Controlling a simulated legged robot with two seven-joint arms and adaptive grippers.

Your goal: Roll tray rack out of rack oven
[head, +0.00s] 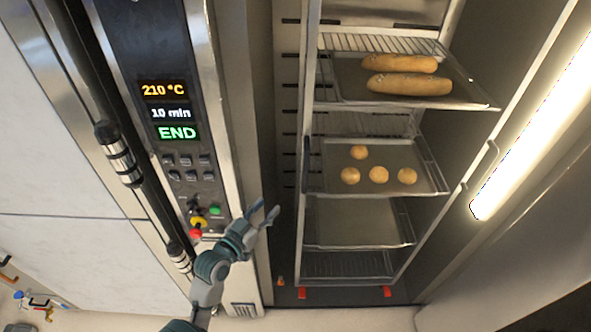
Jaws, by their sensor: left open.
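The tray rack (309,150) is a tall metal frame standing inside the rack oven (287,130), whose front is open. One tray (350,87) holds two long loaves (410,84). A lower tray (325,177) holds several round buns (379,175). Another tray below (355,222) looks empty. Red parts (302,293) show at the foot of the rack. My left gripper (267,214) is open and empty, in front of the oven's left edge and left of the rack in the picture, with no visible contact with the rack. My right gripper is out of view.
The control panel (187,174) at left reads 210 °C, 10 min and END, with coloured buttons below. A bright light strip (533,120) runs along the right wall. Floor (350,318) in front of the rack is clear. Small tools (38,299) lie at the lower left.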

